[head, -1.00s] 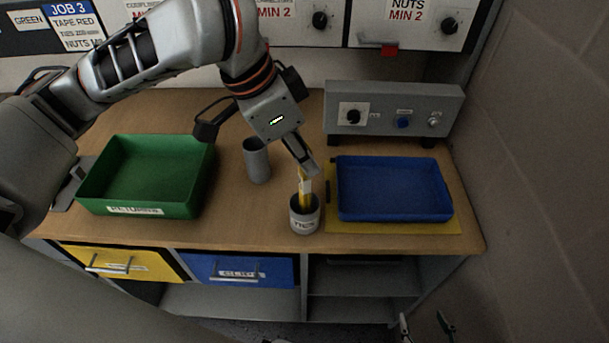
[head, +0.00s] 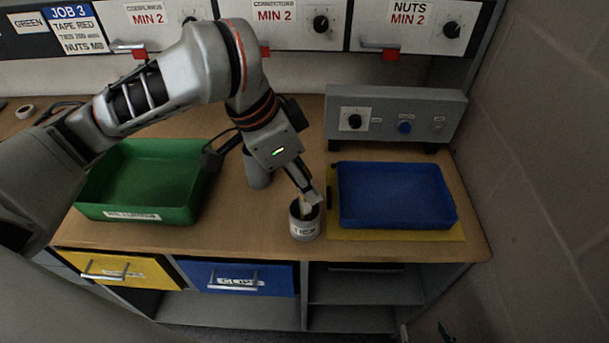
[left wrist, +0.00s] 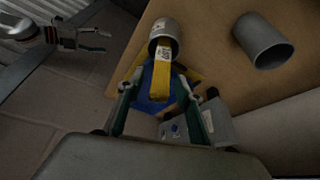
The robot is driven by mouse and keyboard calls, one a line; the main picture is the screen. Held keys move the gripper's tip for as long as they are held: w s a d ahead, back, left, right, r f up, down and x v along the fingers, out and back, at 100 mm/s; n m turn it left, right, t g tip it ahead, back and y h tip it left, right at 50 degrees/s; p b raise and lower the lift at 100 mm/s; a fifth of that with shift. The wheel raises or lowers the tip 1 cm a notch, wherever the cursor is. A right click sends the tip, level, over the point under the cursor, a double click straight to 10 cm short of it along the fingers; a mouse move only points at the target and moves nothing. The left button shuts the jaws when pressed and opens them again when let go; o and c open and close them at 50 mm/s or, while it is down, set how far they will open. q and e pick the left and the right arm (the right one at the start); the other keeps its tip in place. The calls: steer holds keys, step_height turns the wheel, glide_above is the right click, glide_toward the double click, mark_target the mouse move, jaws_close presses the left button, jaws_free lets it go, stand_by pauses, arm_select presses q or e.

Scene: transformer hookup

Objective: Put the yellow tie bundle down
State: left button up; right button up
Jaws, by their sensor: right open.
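The yellow tie bundle (left wrist: 161,80) stands in a grey cup labelled TIES (head: 305,231), its upper part sticking out of the mouth. The cup also shows in the left wrist view (left wrist: 164,30). My left gripper (head: 309,196) is right over this cup, pointing down. In the left wrist view its two fingers (left wrist: 158,73) stand apart on either side of the bundle, with a gap visible at each side. In the head view the fingers hide most of the bundle. My right gripper (left wrist: 106,41) is open and empty, away from the bench; only its tips show at the head view's bottom edge.
A second grey cup (head: 258,176) stands behind and left of the TIES cup. A blue tray (head: 396,222) on a yellow mat (head: 395,235) is close on the right. A green tray (head: 85,211) is at the left. A grey control box (head: 392,98) stands at the back.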

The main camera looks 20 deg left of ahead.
arm_select(q)
steer(key=p+v, duration=0.3)
steer(key=v, duration=0.9)
steer(key=shift+p, duration=0.4)
steer(key=shift+r, duration=0.1)
